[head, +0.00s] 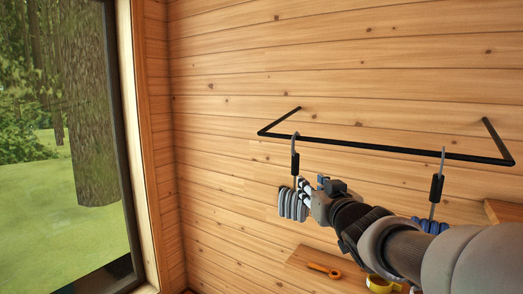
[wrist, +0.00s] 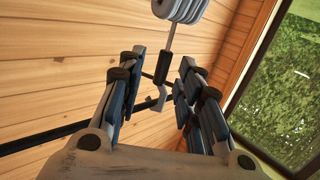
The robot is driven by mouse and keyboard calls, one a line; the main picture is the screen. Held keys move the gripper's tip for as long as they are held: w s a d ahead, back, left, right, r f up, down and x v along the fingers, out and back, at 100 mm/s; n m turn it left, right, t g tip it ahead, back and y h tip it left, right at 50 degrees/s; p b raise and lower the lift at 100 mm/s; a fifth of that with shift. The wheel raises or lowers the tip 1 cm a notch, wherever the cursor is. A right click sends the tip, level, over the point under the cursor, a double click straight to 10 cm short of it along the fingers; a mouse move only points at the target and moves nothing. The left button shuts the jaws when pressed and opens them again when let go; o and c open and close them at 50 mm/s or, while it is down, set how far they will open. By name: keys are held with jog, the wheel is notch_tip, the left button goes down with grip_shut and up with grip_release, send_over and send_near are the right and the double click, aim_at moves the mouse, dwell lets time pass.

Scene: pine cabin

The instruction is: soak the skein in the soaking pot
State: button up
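A grey skein (head: 291,204) hangs at the left end of a black wall rail (head: 380,149) on a hook with a black grip (head: 295,163). My gripper (head: 303,186) is beside this hook, just above and right of the skein. In the wrist view my gripper (wrist: 160,66) is open, with the hook's black grip (wrist: 163,66) between its fingers and gaps at both sides. The grey skein also shows there at the top (wrist: 181,9). A blue skein (head: 430,225) hangs on a second hook at the right, partly behind my arm. I cannot make out the soaking pot.
A wooden surface (head: 305,258) below holds an orange tool (head: 323,270) and a yellow object (head: 380,285), partly covered by my arm. A wooden ledge (head: 505,211) is at the right. A window (head: 75,140) is at the left. The wall left of the rail is clear.

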aim_at(297, 165)
jog(key=w+r, duration=0.1)
jog(key=a+r+y, duration=0.1)
jog(key=shift+w+r+n+t+p, duration=0.3)
jog(key=shift+w, duration=0.1)
jog(key=w, duration=0.5)
jog(key=w+a+p, duration=0.1)
jog(key=w, duration=0.1)
jog(key=shift+w, duration=0.35)
jog(key=shift+c, duration=0.2)
jog(key=shift+f, duration=0.15)
jog(key=shift+c, duration=0.6)
jog(key=shift+s, duration=0.2)
jog(key=c, duration=0.4)
jog(key=shift+w, duration=0.1)
grip_shut()
jog(key=shift+r, duration=0.2)
